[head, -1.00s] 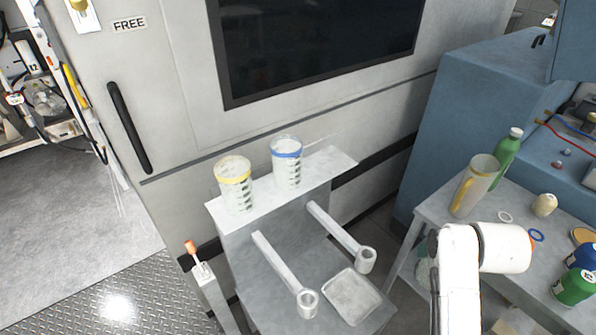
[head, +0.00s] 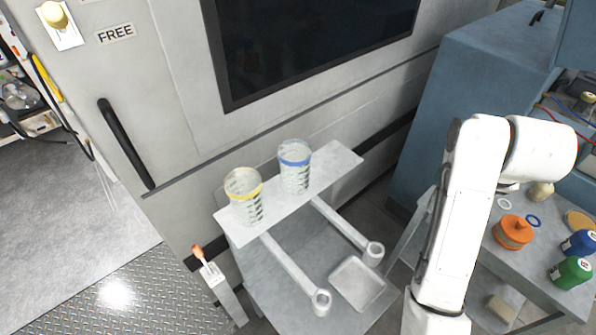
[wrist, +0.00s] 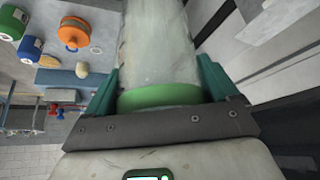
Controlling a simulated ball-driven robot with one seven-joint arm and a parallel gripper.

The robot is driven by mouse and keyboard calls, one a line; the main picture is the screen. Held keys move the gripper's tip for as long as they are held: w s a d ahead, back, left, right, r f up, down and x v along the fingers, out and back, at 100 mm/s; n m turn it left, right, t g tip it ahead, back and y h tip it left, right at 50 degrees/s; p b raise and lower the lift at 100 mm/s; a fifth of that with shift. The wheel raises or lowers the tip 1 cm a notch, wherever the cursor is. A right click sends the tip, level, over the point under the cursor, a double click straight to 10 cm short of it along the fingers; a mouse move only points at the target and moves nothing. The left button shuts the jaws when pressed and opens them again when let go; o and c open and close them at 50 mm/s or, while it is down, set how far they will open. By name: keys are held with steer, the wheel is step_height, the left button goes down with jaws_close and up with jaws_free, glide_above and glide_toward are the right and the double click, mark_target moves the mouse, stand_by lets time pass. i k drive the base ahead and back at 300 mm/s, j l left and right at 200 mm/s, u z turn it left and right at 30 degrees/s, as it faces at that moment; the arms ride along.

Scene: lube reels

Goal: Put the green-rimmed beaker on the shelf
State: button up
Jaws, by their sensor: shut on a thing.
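The green-rimmed beaker (wrist: 158,45) fills the middle of the wrist view, clear and cloudy, with its green rim nearest the camera. My gripper (wrist: 160,85) has a green finger on each side of it near the rim and is shut on it. In the head view the gripper and this beaker are hidden, apparently behind my white arm. The shelf (head: 338,167) is a pale narrow plate beside the machine wall. A yellow-rimmed beaker (head: 246,205) and a blue-rimmed beaker (head: 295,170) stand upright on it, with bare plate at its right end.
Two pale arms with ring ends (head: 375,252) and a shallow tray (head: 357,284) are in front of the shelf. The right-hand table (head: 530,262) holds an orange reel-like thing (head: 513,232), a green bottle (head: 571,272) and a blue bottle (head: 579,243). A lever (head: 198,252) stands at lower left.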

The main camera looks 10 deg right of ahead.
mark_target(333, 159)
steer(key=i+j, duration=0.95)
